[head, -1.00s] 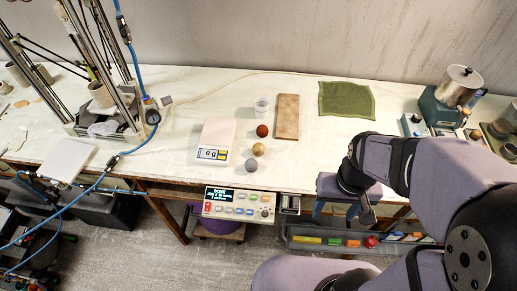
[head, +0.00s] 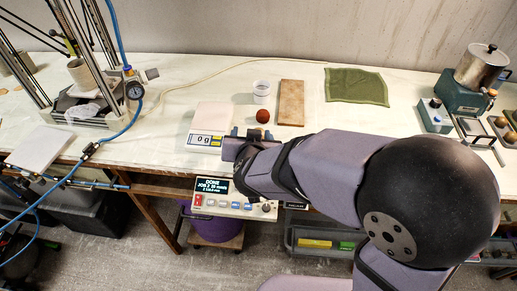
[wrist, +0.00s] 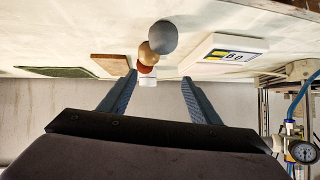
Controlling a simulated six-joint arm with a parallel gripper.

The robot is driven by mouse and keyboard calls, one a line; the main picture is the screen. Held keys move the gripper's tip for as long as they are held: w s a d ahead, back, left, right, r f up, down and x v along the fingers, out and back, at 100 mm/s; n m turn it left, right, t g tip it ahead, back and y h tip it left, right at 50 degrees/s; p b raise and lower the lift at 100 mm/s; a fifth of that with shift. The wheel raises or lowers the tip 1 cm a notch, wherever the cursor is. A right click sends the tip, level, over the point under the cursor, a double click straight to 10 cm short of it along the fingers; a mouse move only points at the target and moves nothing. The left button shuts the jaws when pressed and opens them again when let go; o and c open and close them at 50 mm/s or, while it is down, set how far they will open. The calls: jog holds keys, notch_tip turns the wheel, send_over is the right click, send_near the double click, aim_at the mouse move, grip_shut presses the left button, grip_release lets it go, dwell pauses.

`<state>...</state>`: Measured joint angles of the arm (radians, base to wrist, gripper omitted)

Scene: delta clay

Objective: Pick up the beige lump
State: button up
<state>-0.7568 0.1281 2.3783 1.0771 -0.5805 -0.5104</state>
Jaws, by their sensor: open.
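The beige lump (wrist: 148,54) shows in the wrist view between a grey ball (wrist: 163,37) and a reddish-brown ball (wrist: 145,69), partly overlapping them. In the head view my gripper hides most or all of the beige lump and the grey ball. My gripper (head: 251,132) is over the front of the table, just right of the scale. In the wrist view its two blue fingers (wrist: 159,77) are apart with nothing held between them. The row of balls lies ahead of the fingertips. Whether the fingers touch the lump cannot be told.
The white scale (head: 212,115) reads 0 g, left of the row. A green cloth (head: 356,86) lies farther right. A control panel (head: 232,198) hangs at the table's front edge.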

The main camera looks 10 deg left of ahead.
jog(key=shift+s+a+f+t+h+b, duration=0.15)
jog(key=shift+a+f+t+h+b, duration=0.15)
jog(key=shift+f, duration=0.2)
jog(key=shift+s+a+f+t+h+b, duration=0.1)
jog(key=shift+f+h+b, duration=0.1)
jog(key=shift+f+b, duration=0.2)
jog(key=shift+s+d+f+m+h+b, duration=0.1)
jog(key=shift+s+f+m+h+b, duration=0.1)
jog(key=shift+m+h+b, duration=0.15)
jog(key=shift+s+d+t+h+b, duration=0.35)
jog(key=shift+s+t+h+b, duration=0.2)
jog(key=shift+h, duration=0.2)
jog(key=shift+x, duration=3.75)
jog(key=shift+f, duration=0.1)
jog(key=shift+s, duration=0.1)
jog(key=shift+d, duration=0.1)
jog(key=c, duration=1.2)
